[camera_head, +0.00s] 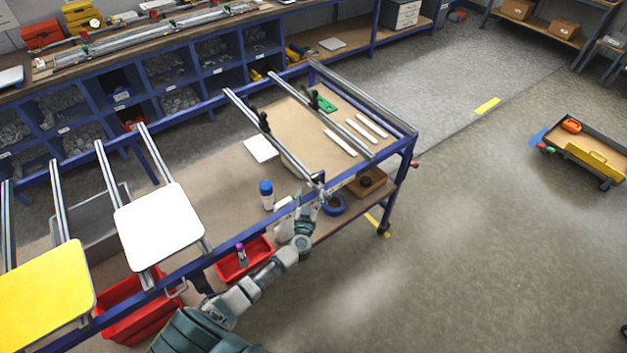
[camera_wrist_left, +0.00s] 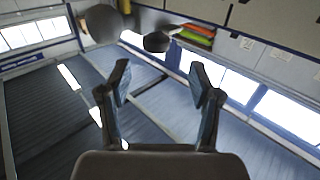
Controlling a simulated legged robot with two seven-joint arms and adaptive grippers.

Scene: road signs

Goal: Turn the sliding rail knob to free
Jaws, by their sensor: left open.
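The sliding rails (camera_head: 275,140) cross the blue-framed table, with a black knob (camera_head: 264,122) on the nearer rail and another black knob (camera_head: 312,98) on the farther one. My left gripper (camera_head: 312,192) is at the table's front edge, by the near end of a rail. In the left wrist view my left gripper (camera_wrist_left: 160,85) is open, with nothing between its fingers. A dark rounded knob-like piece (camera_wrist_left: 157,42) shows beyond the fingertips there, apart from them; I cannot tell which part it is. The right gripper is not in view.
A white sign plate (camera_head: 160,225) and a yellow one (camera_head: 45,300) rest on rails at left. A blue-capped bottle (camera_head: 266,194), red bins (camera_head: 245,260) and blue tape (camera_head: 334,205) are below, near my arm. The floor at right is mostly clear, with a cart (camera_head: 585,152).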

